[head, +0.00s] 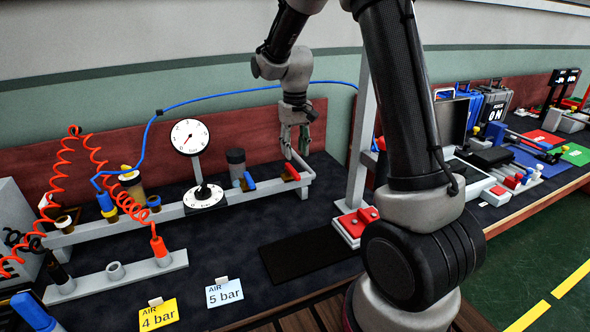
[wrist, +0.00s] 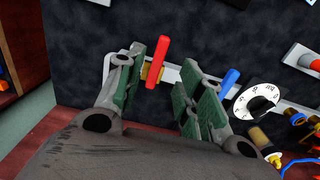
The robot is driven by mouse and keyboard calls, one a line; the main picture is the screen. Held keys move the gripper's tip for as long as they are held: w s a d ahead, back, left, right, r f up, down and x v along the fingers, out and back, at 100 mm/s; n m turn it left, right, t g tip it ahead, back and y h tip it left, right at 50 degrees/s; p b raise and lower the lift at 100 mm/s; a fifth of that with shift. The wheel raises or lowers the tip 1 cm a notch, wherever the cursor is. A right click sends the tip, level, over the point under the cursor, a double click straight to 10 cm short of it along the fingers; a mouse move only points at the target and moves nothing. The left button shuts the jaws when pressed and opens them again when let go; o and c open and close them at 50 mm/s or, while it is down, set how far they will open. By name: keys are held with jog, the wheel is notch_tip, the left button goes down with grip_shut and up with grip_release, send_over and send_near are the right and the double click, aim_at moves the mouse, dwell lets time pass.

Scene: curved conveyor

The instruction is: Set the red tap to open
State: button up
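The red tap (head: 292,172) sits near the right end of the grey rail (head: 225,197) in the head view. In the wrist view its red handle (wrist: 158,62) lies across the rail, with a brass body (wrist: 152,73) beside its lower half. My gripper (head: 297,150) is just above and around the tap, pointing down. In the wrist view my gripper (wrist: 166,64) is open, with the handle between its green-padded fingers, closer to the left finger. I cannot tell whether that finger touches it. Nothing is held.
A blue tap (head: 248,181) stands left of the red one, close to my right finger in the wrist view. A round gauge (head: 190,136), a dial (head: 203,196) and a blue hose (head: 250,91) are nearby. A grey post (head: 362,130) rises to the right.

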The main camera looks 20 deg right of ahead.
aim_at(295, 172)
notch_tip(295, 172, down, 8)
jog(key=shift+r, duration=0.15)
dwell(0.3)
grip_shut()
